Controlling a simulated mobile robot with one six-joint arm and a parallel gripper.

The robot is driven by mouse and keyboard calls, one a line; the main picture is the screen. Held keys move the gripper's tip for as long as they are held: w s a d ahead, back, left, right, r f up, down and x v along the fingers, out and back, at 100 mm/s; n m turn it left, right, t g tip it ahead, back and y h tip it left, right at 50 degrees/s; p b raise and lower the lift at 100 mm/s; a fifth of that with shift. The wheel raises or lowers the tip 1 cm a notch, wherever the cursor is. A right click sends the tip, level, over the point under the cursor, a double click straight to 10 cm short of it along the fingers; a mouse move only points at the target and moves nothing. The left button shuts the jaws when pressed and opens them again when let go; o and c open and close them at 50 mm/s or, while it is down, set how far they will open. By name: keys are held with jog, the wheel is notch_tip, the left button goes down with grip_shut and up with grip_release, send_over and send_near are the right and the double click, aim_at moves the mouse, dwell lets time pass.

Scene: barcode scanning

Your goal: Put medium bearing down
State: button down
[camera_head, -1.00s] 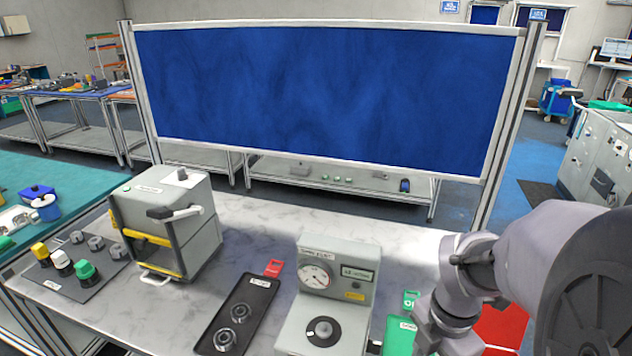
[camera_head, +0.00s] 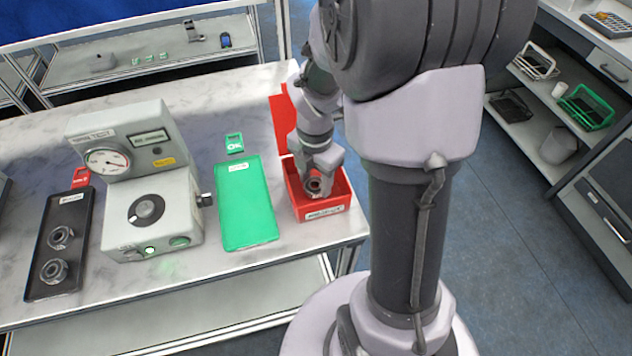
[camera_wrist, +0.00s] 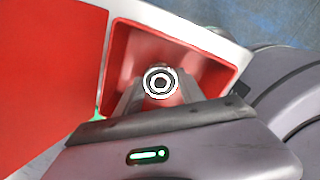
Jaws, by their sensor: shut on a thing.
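My gripper (camera_head: 314,190) is at the red bin (camera_head: 326,208) on the right end of the table. It is shut on a ring-shaped metal bearing (camera_head: 315,184). In the wrist view the bearing (camera_wrist: 160,82) sits between the two fingertips, with the red bin (camera_wrist: 218,55) around and below it. I cannot tell whether the bearing touches the bin floor. Two other bearings lie on a black tray (camera_head: 42,281): an upper one (camera_head: 60,237) and a lower one (camera_head: 53,271).
A green tray (camera_head: 246,205) marked OK lies left of the bin and is empty. A grey test device (camera_head: 150,215) with a dial stands between the trays. A red panel (camera_head: 283,125) is behind the bin. The table's front and right edges are close to the bin.

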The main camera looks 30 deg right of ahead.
jog(key=shift+f+b, duration=0.3)
jog(key=shift+f, duration=0.15)
jog(key=c, duration=0.7)
grip_release()
notch_tip(320, 180, up, 14)
jog(key=p, duration=0.6)
jog(key=s+a+r+m+t, duration=0.3)
jog(key=s+a+r+m, duration=0.2)
jog(key=a+r+m, duration=0.6)
jog(key=s+a+f+m+t+y+b, duration=0.2)
jog(key=s+m, duration=0.4)
jog(key=m, duration=0.9)
jog(key=shift+s+a+f+t+b, duration=0.3)
jog(key=shift+a+f+t+b, duration=0.1)
jog(key=shift+a+f+b, duration=0.5)
